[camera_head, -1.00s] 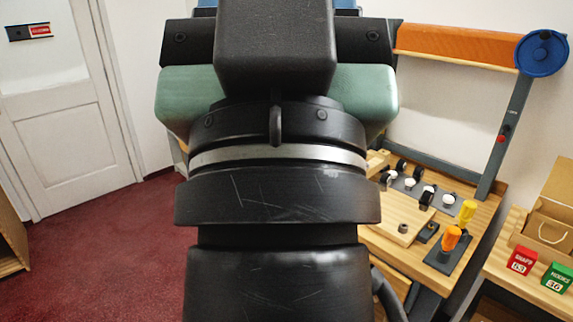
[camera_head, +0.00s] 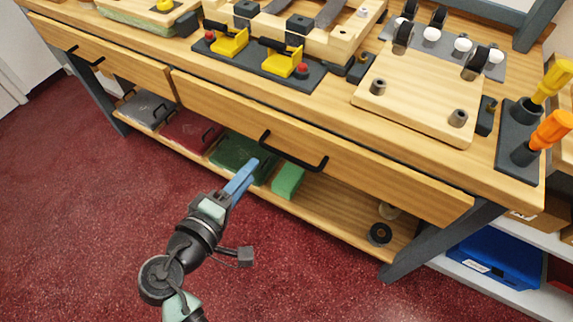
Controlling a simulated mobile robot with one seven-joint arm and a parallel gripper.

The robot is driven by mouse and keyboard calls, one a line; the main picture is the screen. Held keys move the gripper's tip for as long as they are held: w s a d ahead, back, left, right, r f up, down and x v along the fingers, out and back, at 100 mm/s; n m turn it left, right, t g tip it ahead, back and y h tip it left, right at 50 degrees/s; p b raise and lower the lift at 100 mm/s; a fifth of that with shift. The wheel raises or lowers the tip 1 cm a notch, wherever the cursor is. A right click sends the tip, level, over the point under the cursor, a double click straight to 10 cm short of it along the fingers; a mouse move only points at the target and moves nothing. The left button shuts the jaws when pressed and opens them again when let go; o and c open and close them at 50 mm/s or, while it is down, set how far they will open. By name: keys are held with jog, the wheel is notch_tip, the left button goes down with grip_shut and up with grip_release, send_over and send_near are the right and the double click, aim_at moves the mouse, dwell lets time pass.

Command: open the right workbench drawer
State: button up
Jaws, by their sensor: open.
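The right workbench drawer (camera_head: 385,182) has a wide light-wood front and looks shut under the bench top. Its dark bar handle (camera_head: 292,152) is at the middle of the front. My gripper (camera_head: 250,168) has blue fingers and is left of and below the handle, apparently apart from it. The fingers are seen nearly edge-on, with nothing visible between them. The left drawer (camera_head: 130,66), with a dark handle, also looks shut.
The bench top holds a wooden board (camera_head: 415,95), yellow clamps (camera_head: 284,64) and orange-handled and yellow-handled tools. A lower shelf (camera_head: 335,208) carries several coloured cases, a green block (camera_head: 288,180) and a black roll (camera_head: 380,234). The red floor before the bench is clear.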

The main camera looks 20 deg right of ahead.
aim_at(288, 159)
notch_tip(288, 159, down, 4)
jog(key=s+d+n+h, duration=0.1)
jog(key=s, duration=0.2)
jog(key=x, duration=0.4)
jog(key=b+x, duration=0.1)
jog(key=x, duration=0.3)
jog(key=b+x, duration=0.1)
jog(key=x, duration=0.4)
jog(key=shift+r, duration=0.25)
grip_shut()
dwell(0.5)
